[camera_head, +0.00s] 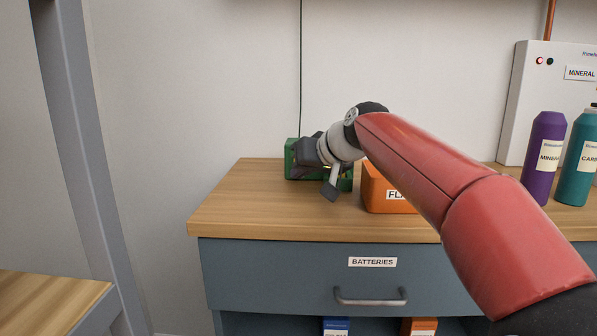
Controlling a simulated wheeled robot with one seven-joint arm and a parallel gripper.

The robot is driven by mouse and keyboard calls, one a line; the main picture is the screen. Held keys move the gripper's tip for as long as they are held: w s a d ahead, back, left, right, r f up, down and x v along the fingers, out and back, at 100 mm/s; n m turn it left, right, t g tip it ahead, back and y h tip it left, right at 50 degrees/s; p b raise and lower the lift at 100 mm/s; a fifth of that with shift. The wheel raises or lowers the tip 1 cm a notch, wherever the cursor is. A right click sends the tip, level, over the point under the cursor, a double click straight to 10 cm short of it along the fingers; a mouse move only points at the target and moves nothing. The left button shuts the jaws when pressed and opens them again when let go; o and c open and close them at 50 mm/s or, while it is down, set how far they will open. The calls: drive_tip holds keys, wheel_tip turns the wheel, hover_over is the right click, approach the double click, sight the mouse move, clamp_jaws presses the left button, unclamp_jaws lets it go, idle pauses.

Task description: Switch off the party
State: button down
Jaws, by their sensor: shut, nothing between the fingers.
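A green box (291,160) stands on the wooden counter near the wall, with a thin dark cable (300,70) running up the wall behind it. My red arm reaches in from the lower right. My gripper (328,188) is in front of the green box and hides most of its front. It is shut and holds nothing. I cannot tell whether it touches the box. Any switch on the box is hidden or too small to make out.
An orange box (377,194) with a partly hidden label stands right of the gripper. Purple (544,160) and teal (577,160) bottles stand at the right, before a white panel (530,85). Below is a drawer labelled BATTERIES (310,278). The counter's left end (235,200) is clear.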

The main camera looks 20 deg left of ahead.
drive_tip(key=shift+w, duration=0.1)
idle(0.7)
drive_tip(key=shift+w+a+p, duration=0.1)
drive_tip(key=shift+w+p, duration=0.25)
drive_tip(key=shift+w+a, duration=0.1)
drive_tip(key=shift+w, duration=0.2)
idle(0.6)
drive_tip(key=shift+s+f, duration=0.1)
drive_tip(key=shift+s+d+b, duration=0.2)
drive_tip(key=shift+s+b, duration=0.15)
drive_tip(key=shift+s, duration=0.3)
drive_tip(key=shift+s+d+b, duration=0.15)
drive_tip(key=shift+s+b, duration=0.3)
drive_tip(key=shift+s, duration=0.1)
drive_tip(key=shift+s+d+r+b, duration=0.15)
drive_tip(key=shift+s+b, duration=0.15)
drive_tip(key=shift+s, duration=0.3)
drive_tip(key=shift+s+d+r+b, duration=0.1)
drive_tip(key=shift+s+r+b, duration=0.15)
drive_tip(key=shift+s, duration=0.4)
drive_tip(key=shift+s+d+r+b, duration=0.15)
drive_tip(key=shift+s+b, duration=0.2)
drive_tip(key=shift+s, duration=0.25)
drive_tip(key=shift+f, duration=0.1)
